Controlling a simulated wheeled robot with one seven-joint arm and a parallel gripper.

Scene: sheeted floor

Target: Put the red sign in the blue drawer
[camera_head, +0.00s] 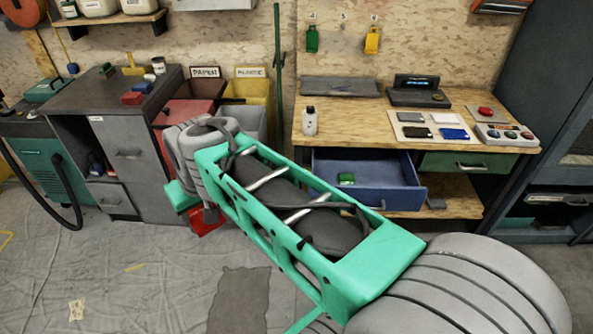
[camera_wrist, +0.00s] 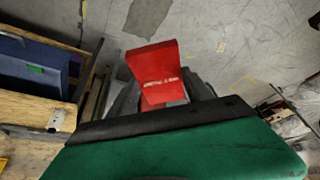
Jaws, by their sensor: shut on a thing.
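The red sign (camera_wrist: 153,62) is a bent, glossy red piece. My gripper (camera_wrist: 163,97) is shut on it, with dark fingers at both sides of its lower part, held above the grey floor. In the head view, part of the red sign (camera_head: 207,222) shows below my arm, and the fingers are hidden there. The blue drawer (camera_head: 400,197) is pulled open under the wooden workbench, to the right of my gripper, with a small green block (camera_head: 346,178) inside. The drawer also shows at the left of the wrist view (camera_wrist: 28,52).
The wooden workbench (camera_head: 350,120) carries a white bottle (camera_head: 310,121), a button box (camera_head: 505,135) and small coloured cards. A closed green drawer (camera_head: 468,162) is right of the blue one. Grey cabinet (camera_head: 135,155) and bins stand left. The sheeted floor in front is mostly clear.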

